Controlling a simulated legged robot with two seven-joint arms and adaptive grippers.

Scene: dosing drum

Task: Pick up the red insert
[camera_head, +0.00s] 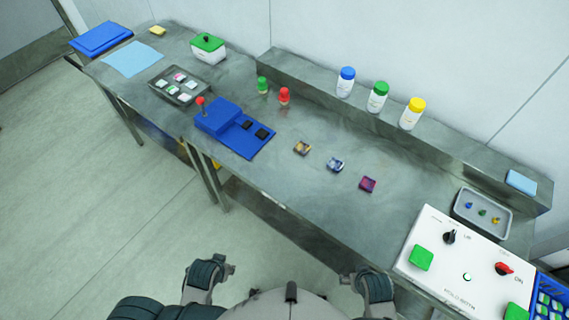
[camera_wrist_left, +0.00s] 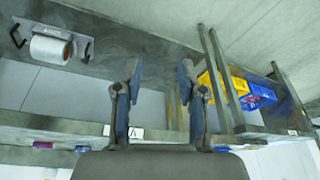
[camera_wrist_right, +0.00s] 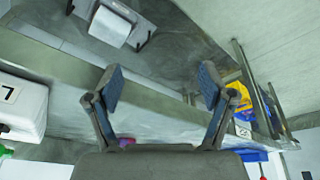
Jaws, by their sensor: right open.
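Three small square inserts lie in a slanting row on the grey metal table (camera_head: 310,205). The nearest, a dark red-magenta insert (camera_head: 368,184), lies flat at the right end of the row. Beside it are a blue-grey insert (camera_head: 335,165) and a yellow-brown insert (camera_head: 302,148). A magenta piece (camera_wrist_right: 126,141) shows low in the right wrist view, partly hidden by my gripper. My left gripper (camera_wrist_left: 159,75) is open and empty. My right gripper (camera_wrist_right: 161,84) is open, wider, and empty. Both are at the front of the table, apart from the inserts.
A white control box (camera_head: 465,262) with knobs and green buttons stands at the right, a grey tray (camera_head: 460,212) behind it. A blue fixture (camera_head: 222,118) stands left of the inserts. Capped bottles (camera_head: 378,97) line the back ledge. Table around the inserts is clear.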

